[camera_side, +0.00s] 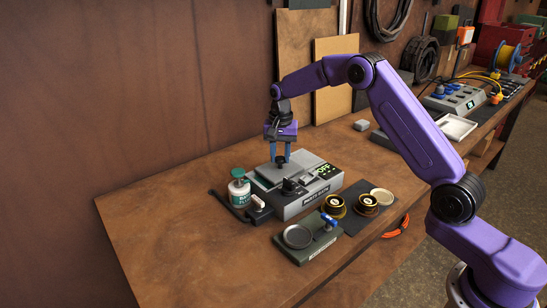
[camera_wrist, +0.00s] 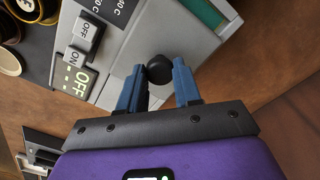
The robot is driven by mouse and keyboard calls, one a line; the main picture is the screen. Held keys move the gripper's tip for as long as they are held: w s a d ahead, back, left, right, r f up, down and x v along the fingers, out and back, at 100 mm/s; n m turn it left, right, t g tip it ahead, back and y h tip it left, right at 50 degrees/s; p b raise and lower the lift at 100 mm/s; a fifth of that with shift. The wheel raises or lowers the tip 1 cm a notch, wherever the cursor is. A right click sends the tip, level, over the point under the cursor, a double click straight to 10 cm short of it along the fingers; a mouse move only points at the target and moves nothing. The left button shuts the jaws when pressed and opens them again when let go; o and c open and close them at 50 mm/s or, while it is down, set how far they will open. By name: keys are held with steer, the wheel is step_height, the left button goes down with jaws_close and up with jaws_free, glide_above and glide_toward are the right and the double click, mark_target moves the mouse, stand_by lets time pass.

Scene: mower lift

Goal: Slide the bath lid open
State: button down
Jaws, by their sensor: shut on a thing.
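The bath (camera_side: 300,203) is a grey box on the bench with a grey lid plate (camera_side: 272,173) on top. In the wrist view the lid (camera_wrist: 185,40) carries a round black knob (camera_wrist: 159,70). A green strip (camera_wrist: 203,12) shows beside the lid plate; I cannot tell if it is the bath's inside. My gripper (camera_side: 280,158) points down over the lid. Its blue fingers (camera_wrist: 158,82) are shut on the knob, one on each side. The fingers hide part of the lid in the side view.
A green-capped jar (camera_side: 239,190) stands close left of the bath. A dark stand with a round dish (camera_side: 298,237) and two tins (camera_side: 334,206) sit in front. A rocker switch (camera_wrist: 85,35) and lit OFF display (camera_wrist: 77,82) are on the bath. The bench's left is clear.

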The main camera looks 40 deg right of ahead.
steer(key=d, duration=0.7)
steer(key=c, duration=0.8)
jaws_free()
steer(key=shift+a, duration=0.1)
step_height(320, 180, up, 18)
steer(key=shift+f, duration=0.25)
steer(key=shift+r, duration=1.9)
stand_by(0.8)
